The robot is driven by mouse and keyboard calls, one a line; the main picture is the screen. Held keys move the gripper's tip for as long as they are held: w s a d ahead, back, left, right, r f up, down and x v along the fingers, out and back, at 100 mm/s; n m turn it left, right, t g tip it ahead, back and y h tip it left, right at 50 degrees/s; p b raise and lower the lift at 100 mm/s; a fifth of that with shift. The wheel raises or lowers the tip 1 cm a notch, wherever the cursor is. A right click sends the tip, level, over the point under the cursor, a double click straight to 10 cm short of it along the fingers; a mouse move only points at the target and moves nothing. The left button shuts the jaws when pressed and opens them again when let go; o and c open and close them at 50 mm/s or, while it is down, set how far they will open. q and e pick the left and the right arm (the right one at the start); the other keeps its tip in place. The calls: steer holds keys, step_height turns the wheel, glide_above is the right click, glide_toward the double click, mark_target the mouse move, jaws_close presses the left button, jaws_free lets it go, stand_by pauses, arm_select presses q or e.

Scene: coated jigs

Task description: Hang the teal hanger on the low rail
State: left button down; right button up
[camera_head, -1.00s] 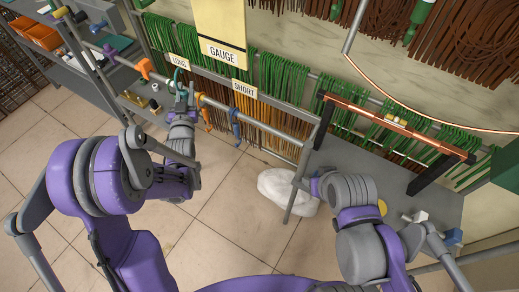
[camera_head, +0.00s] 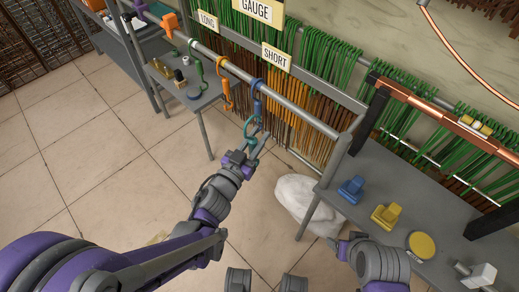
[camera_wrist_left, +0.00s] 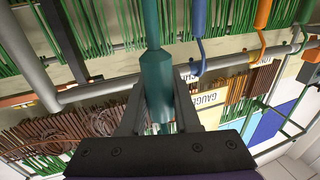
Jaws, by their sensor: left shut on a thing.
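The teal hanger (camera_head: 250,130) is in my left gripper (camera_head: 247,156), its hook end up. The gripper is shut on its stem, and the left wrist view shows the teal stem (camera_wrist_left: 156,85) between the two fingers. The grey low rail (camera_head: 300,117) slants across the head view. The teal hook shows just below the rail, beside the blue hanger's lower end. It appears apart from the rail, but its top is cut off in the wrist view. My right gripper (camera_head: 343,246) is low at the right; its fingers are too unclear to judge.
A blue hanger (camera_head: 257,102), an orange hanger (camera_head: 226,92) and a green hanger (camera_head: 195,68) hang on the rail. Signs read LONG (camera_head: 207,20) and SHORT (camera_head: 275,57). A grey bench (camera_head: 360,165) with coloured fixtures stands right; a white sack (camera_head: 293,200) lies below.

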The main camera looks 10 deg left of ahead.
arm_select(q)
steer(key=shift+s+d+f, duration=0.15)
steer(key=shift+d+f, duration=0.1)
steer(key=shift+f, duration=0.2)
arm_select(e)
steer(key=shift+w+f, duration=0.15)
steer(key=shift+f, duration=0.3)
arm_select(q)
steer(key=shift+f, duration=0.1)
arm_select(e)
steer(key=shift+f, duration=0.2)
arm_select(q)
steer(key=w+d+f+b, duration=0.1)
steer(key=w+d+f, duration=0.1)
steer(key=w+d, duration=0.6)
steer(key=shift+w+f, duration=0.4)
steer(key=shift+w, duration=1.25)
arm_select(e)
steer(key=shift+f, duration=0.55)
arm_select(q)
steer(key=shift+d, duration=0.1)
